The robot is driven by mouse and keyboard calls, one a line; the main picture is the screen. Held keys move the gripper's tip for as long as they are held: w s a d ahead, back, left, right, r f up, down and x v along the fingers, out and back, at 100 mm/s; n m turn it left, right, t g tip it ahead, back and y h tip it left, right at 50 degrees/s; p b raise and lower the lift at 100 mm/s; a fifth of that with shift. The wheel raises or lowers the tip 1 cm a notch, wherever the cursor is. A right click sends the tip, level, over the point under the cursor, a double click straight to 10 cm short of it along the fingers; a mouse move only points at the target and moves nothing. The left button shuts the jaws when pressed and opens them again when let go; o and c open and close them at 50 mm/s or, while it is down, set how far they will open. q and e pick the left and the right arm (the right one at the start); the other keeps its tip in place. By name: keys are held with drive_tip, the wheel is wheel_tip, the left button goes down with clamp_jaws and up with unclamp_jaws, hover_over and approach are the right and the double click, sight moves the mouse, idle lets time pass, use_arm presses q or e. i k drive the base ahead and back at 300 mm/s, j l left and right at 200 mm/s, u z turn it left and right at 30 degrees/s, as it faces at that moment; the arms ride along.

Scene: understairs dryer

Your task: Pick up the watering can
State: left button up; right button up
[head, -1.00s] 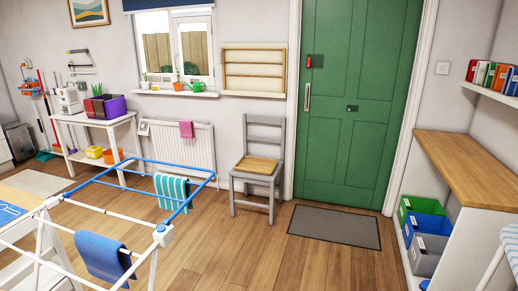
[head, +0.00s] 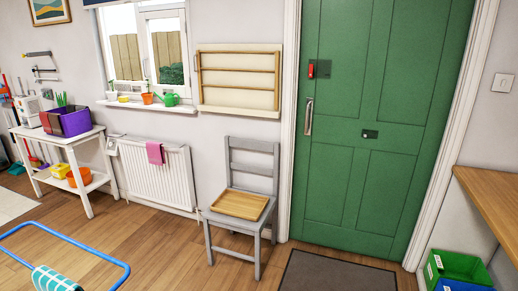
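The small green watering can (head: 171,98) stands upright on the windowsill (head: 150,105), at the right end of the row of things there. It is just right of an orange pot (head: 147,98). It is small and far off in the head view. Neither of my grippers shows in the head view, so nothing is seen near the can.
A grey chair (head: 232,173) with a wooden tray (head: 239,204) on its seat stands right of the radiator (head: 160,181). A blue-railed drying rack (head: 103,255) is at the lower left. The wooden floor (head: 160,250) between rack and chair is clear.

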sight(169, 101)
drive_tip(key=i, duration=1.85)
drive_tip(key=i+j, duration=0.15)
drive_tip(key=j, duration=0.2)
drive_tip(key=i+j, duration=0.15)
drive_tip(key=j, duration=0.2)
drive_tip(key=i+j, duration=0.15)
drive_tip(key=j, duration=0.2)
drive_tip(key=i+j, duration=0.15)
drive_tip(key=j, duration=0.2)
drive_tip(key=i+j, duration=0.15)
drive_tip(key=j, duration=0.25)
drive_tip(key=i+j, duration=0.15)
drive_tip(key=j, duration=0.2)
drive_tip(key=i+j, duration=0.15)
drive_tip(key=j, duration=0.2)
